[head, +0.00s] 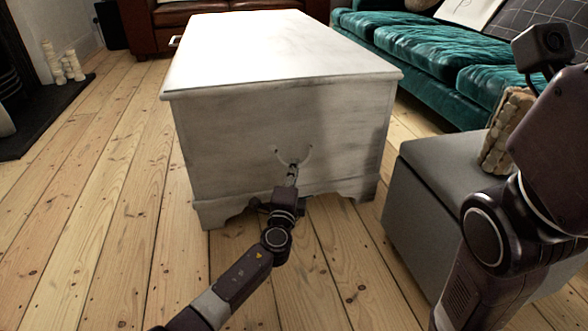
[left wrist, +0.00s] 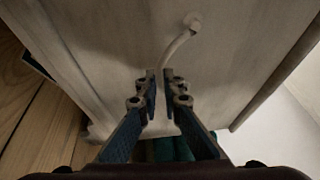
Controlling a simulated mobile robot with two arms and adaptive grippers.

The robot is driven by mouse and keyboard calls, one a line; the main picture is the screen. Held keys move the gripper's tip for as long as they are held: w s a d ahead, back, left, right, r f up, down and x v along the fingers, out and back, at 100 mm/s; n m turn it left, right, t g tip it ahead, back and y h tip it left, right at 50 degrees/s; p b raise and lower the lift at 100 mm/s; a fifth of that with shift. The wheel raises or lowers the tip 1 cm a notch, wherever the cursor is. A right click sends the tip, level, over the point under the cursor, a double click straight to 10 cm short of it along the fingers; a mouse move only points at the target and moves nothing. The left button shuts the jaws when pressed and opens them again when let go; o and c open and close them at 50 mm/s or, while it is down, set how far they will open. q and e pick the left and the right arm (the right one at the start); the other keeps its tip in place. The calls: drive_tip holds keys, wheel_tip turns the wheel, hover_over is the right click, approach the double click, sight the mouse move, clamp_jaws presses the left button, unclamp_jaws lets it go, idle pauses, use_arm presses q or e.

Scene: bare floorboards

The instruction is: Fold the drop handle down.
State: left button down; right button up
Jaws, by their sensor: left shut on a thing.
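The pale drop handle (head: 309,154) is on the end panel of a whitewashed wooden chest (head: 240,130). In the left wrist view the handle (left wrist: 177,43) is a curved bar running from a mount on the panel down between my fingers. My left gripper (head: 293,167) is at the panel, with its fingers closed around the lower part of the handle. In the left wrist view the fingertips (left wrist: 161,87) hide part of the bar. My right arm shows at the right of the head view, but its fingers are out of frame.
A grey ottoman (head: 440,165) with a woven item (head: 507,130) on it stands right of the chest. A teal sofa (head: 420,60) is behind it, and a brown leather sofa (head: 200,20) is at the back. The floorboards left of the chest are clear.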

use_arm(q)
drive_tip(key=shift+f, duration=0.1)
drive_tip(key=shift+w+a+f+t, duration=0.2)
drive_tip(key=shift+w+t, duration=0.1)
drive_tip(key=shift+t, duration=0.1)
drive_tip(key=shift+w+f+m+t, duration=0.25)
drive_tip(key=shift+f+m+t, duration=0.1)
drive_tip(key=shift+m+t, duration=0.35)
drive_tip(key=shift+r+h, duration=0.1)
drive_tip(key=shift+h, duration=0.2)
drive_tip(key=c, duration=2.1)
unclamp_jaws()
drive_tip(key=shift+s, duration=0.1)
